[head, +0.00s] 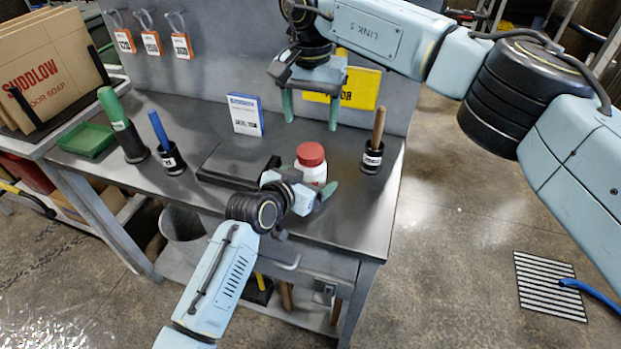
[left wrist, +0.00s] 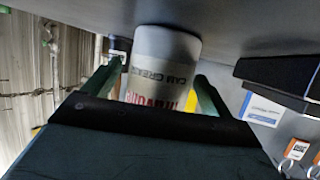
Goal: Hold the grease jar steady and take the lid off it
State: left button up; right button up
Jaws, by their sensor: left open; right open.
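The grease jar (head: 312,172) is white with a red lid (head: 310,154) and stands upright on the metal bench. In the left wrist view the jar (left wrist: 163,66) shows its printed label, and its lid is out of sight. My left gripper (head: 312,190) is open at the jar's near side, with its green fingers (left wrist: 160,83) on either side of the jar. Gaps show beside the jar, and I cannot tell if either finger touches it. My right gripper (head: 310,107) is open and empty, pointing down above the bench behind the jar.
A dark flat block (head: 235,168) lies left of the jar. A wooden-handled tool (head: 376,140) stands in a black holder to the right. A blue-and-white box (head: 245,114) stands behind. Blue and green-handled tools and a green tray (head: 87,140) are further left.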

pick_arm(q)
jog(key=shift+w+d, duration=0.15)
jog(key=shift+w, duration=0.05)
jog(key=shift+c, duration=0.5)
